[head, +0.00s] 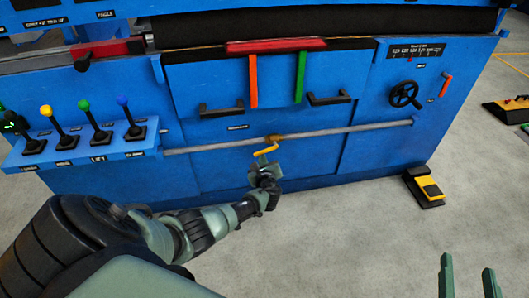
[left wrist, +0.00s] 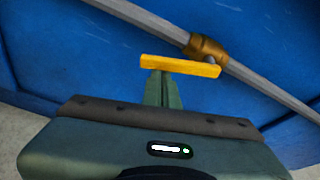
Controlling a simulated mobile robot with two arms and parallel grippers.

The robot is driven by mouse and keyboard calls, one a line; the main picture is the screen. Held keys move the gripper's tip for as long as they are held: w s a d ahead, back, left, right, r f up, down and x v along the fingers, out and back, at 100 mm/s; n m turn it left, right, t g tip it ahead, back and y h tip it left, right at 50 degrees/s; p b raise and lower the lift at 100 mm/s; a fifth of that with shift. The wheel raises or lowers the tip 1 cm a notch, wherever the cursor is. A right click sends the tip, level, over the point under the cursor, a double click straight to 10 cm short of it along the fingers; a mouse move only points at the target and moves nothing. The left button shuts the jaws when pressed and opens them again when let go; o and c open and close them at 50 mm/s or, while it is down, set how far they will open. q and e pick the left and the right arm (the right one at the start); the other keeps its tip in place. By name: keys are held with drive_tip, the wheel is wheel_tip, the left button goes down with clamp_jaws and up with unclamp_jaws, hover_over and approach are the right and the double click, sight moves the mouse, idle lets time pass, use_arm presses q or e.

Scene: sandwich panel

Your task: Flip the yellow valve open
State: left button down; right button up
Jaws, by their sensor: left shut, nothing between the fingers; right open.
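The yellow valve handle (head: 267,150) hangs off a brass valve body (head: 274,138) on a grey pipe that runs across the blue machine front. In the left wrist view the yellow handle (left wrist: 180,66) lies nearly level, its right end by the brass body (left wrist: 206,47). My left gripper (head: 263,164) is just below the handle. In the left wrist view its fingers (left wrist: 163,76) are together, with nothing between them, and their tips reach the handle's underside near its left end. I cannot tell if they touch. My right gripper (head: 467,263) is open and empty at the lower right, far from the valve.
The grey pipe (head: 345,130) stands out along the blue panel (head: 215,155). Levers with coloured knobs (head: 90,128) sit on a shelf at left. A black handwheel (head: 404,94) is at right. A yellow foot pedal (head: 428,187) stands on the open grey floor.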

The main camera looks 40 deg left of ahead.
use_arm(q)
drive_tip(key=p, duration=0.1)
drive_tip(key=r+m+p, duration=0.1)
drive_tip(key=r+p, duration=0.1)
drive_tip(key=shift+s+a+r+m+g+y, duration=0.1)
drive_tip(key=shift+s+a+m+g+y, duration=0.2)
drive_tip(key=shift+m+g, duration=0.1)
use_arm(e)
drive_tip(key=s+d+f+g+h, duration=0.3)
drive_tip(key=s+d+f+g, duration=0.2)
drive_tip(key=s+f+g, duration=0.5)
wheel_tip(320, 180, down, 3)
drive_tip(key=shift+s+f, duration=0.1)
drive_tip(key=shift+s, duration=0.9)
